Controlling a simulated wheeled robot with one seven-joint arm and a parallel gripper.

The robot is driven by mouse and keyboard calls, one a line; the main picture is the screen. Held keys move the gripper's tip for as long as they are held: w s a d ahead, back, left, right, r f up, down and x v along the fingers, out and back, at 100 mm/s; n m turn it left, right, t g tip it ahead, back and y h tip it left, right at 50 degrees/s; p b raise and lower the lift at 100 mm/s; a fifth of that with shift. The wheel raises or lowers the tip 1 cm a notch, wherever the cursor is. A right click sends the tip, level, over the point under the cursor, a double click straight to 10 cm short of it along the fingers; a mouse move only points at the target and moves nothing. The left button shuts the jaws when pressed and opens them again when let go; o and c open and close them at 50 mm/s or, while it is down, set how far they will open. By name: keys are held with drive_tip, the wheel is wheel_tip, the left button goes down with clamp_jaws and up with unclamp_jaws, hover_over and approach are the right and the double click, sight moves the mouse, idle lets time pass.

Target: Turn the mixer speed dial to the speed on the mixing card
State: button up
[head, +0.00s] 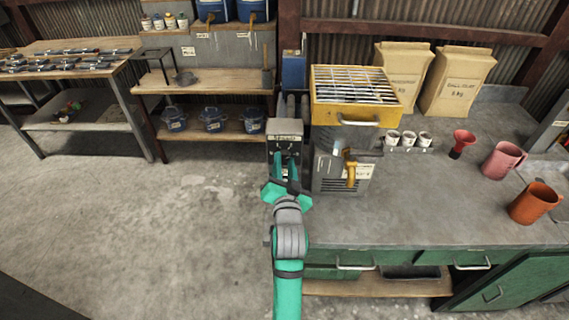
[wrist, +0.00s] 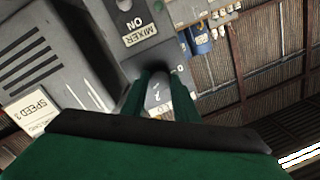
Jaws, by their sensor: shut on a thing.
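The grey speed control box (head: 285,127) stands at the left end of the workbench, beside the mixer housing. In the wrist view its panel (wrist: 130,18) reads "MIXER" and "ON", with small dial marks between my fingers. My gripper (head: 288,163) reaches the front of this box from below. In the wrist view my gripper (wrist: 162,78) is shut on the speed dial, which the green fingers mostly hide. The dial's pointer direction cannot be made out. The mixing card (wrist: 32,112) at the left of the wrist view reads "SPEED 3".
The floor at left is clear.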

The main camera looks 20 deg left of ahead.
drive_tip(key=m, duration=0.4)
drive_tip(key=shift+m, duration=0.3)
idle(0.3)
drive_tip(key=o, duration=1.1)
drive_tip(key=shift+c, duration=0.2)
drive_tip(key=shift+s, duration=0.1)
drive_tip(key=v, duration=1)
drive_tip(key=shift+s+d+f, duration=0.2)
drive_tip(key=shift+s, duration=0.05)
